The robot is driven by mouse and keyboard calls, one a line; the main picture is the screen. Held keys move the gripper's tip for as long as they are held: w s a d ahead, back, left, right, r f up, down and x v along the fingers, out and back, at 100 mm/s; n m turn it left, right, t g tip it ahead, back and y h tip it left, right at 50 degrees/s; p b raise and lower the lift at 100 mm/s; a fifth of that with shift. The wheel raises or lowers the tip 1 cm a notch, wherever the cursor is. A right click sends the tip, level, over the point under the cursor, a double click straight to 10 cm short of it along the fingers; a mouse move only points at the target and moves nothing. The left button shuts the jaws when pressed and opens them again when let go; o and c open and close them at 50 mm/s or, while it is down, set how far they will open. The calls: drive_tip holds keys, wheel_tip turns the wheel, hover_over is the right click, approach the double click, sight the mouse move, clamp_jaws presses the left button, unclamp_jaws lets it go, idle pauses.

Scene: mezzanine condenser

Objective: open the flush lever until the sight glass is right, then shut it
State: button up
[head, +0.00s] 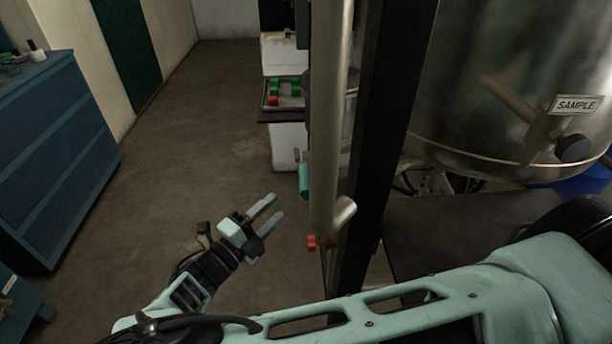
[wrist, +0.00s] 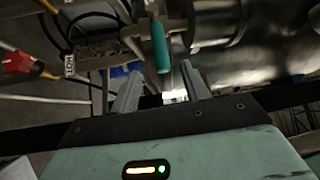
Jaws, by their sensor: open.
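A teal lever grip (head: 304,181) hangs beside the pale vertical pipe in the head view. It also shows in the wrist view (wrist: 161,48), hanging down beyond the fingers. It may be the flush lever; I read no label on it. My gripper (head: 277,206) is open and empty, to the left of the pipe and lower in the picture than the teal grip. In the wrist view the two fingers (wrist: 160,80) frame the lower end of the grip, apart from it. I cannot make out a sight glass in either view.
A pale vertical pipe (head: 327,110) and a dark post (head: 385,120) stand right of my gripper. A red handle (head: 311,242) sits low by the pipe. A steel vessel (head: 480,80) with a SAMPLE label (head: 576,105) is at right. Open floor lies left, before a blue cabinet (head: 60,150).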

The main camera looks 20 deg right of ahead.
sight(304, 181)
drive_tip(key=p+x, duration=0.2)
drive_tip(key=x, duration=0.9)
drive_tip(key=shift+d, duration=0.25)
clamp_jaws()
drive_tip(key=shift+w+f, duration=0.1)
drive_tip(key=shift+f, duration=0.05)
